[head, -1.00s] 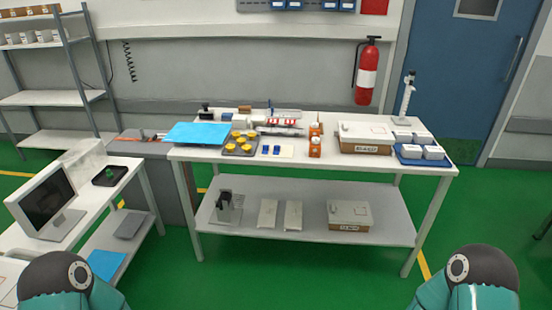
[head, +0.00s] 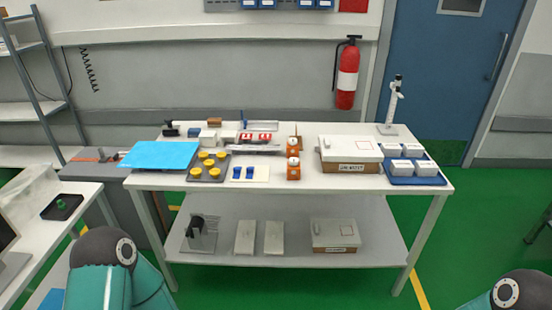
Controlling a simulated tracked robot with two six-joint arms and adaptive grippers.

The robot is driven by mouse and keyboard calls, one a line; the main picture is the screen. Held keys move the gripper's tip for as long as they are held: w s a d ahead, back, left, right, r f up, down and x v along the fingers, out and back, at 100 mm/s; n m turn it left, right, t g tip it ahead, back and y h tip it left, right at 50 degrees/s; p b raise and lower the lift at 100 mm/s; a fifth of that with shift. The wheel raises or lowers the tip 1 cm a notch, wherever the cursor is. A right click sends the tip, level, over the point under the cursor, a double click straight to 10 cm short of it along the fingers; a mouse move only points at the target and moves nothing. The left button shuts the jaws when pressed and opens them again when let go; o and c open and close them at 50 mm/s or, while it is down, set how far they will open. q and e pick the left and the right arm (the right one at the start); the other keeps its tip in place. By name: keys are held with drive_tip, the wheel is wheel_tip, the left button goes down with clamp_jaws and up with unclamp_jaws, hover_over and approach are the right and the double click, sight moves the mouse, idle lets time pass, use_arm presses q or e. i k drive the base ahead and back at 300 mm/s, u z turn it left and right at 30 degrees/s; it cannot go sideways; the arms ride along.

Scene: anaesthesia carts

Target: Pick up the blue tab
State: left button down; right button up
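Two small blue tabs stand side by side on a white card (head: 262,175) near the front edge of the white table, the left blue tab (head: 237,172) and the right blue tab (head: 249,172). Their exact shape is too small to tell. Parts of my teal arms show at the lower left and lower right corners. Neither gripper is in view, and both arms are well short of the table.
Left of the card are a dark tray (head: 207,177) with yellow caps and a blue sheet (head: 160,155). Right are orange-and-white bottles (head: 293,162), a white case (head: 350,150) and a blue tray (head: 416,180) with white boxes. A lower shelf (head: 290,215) holds more items. Green floor lies in front.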

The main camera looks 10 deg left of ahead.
sight(250, 170)
drive_tip(key=u, duration=0.1)
drive_tip(key=i, duration=1.1)
drive_tip(key=u, duration=0.8)
drive_tip(key=i, duration=0.4)
drive_tip(key=u, duration=0.25)
drive_tip(key=k, duration=0.9)
drive_tip(key=u, duration=0.2)
drive_tip(key=i, duration=0.9)
drive_tip(key=z, duration=0.1)
